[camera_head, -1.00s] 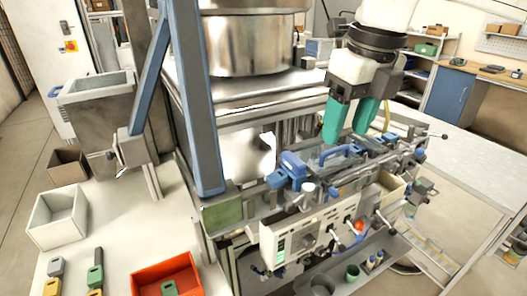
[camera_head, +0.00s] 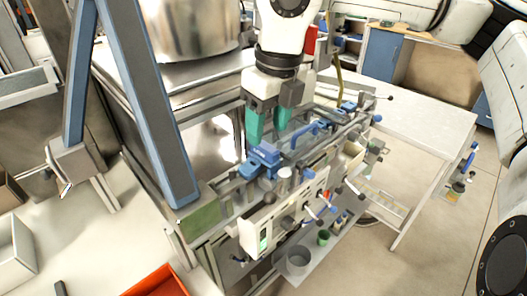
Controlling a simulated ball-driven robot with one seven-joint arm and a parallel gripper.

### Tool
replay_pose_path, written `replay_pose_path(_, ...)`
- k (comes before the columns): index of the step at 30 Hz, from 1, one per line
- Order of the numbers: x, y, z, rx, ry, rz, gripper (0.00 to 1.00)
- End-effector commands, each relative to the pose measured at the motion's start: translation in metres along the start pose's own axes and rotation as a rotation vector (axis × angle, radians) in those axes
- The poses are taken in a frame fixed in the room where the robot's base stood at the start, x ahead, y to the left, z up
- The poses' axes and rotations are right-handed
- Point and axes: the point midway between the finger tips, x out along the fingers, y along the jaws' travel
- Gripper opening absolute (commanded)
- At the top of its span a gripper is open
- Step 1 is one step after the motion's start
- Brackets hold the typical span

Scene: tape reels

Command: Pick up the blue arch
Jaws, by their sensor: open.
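The blue arch (camera_head: 305,131) is a curved blue handle on top of the long machine rail, near the picture's middle. Both its ends appear to meet a clear plate on the rail. My gripper (camera_head: 269,130) has two teal fingers that point down, with a gap between them. It is open and empty. Its fingertips show just left of the arch in the picture, above and behind a chunky blue clamp (camera_head: 262,156). Whether they touch anything there, and their exact height, I cannot tell.
A slanted blue-grey post (camera_head: 145,110) stands left of the rail. A big steel bowl (camera_head: 185,28) is behind it. A white control box (camera_head: 284,217) with levers hangs in front. An orange-red tray (camera_head: 157,281) is at bottom left. A pale table (camera_head: 425,115) at right is mostly clear.

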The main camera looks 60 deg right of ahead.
Motion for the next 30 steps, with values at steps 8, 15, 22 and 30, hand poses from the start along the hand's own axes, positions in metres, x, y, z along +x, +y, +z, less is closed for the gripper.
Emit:
replay_pose_path(8,0.035,0.001,0.002,0.000,0.002,0.003,0.57)
replay_pose_path(15,0.041,0.001,0.002,-0.001,0.000,0.000,0.57)
replay_pose_path(22,0.041,0.001,0.002,-0.001,0.000,0.000,0.41)
replay_pose_path(30,0.041,0.001,0.002,0.000,0.000,0.000,0.15)
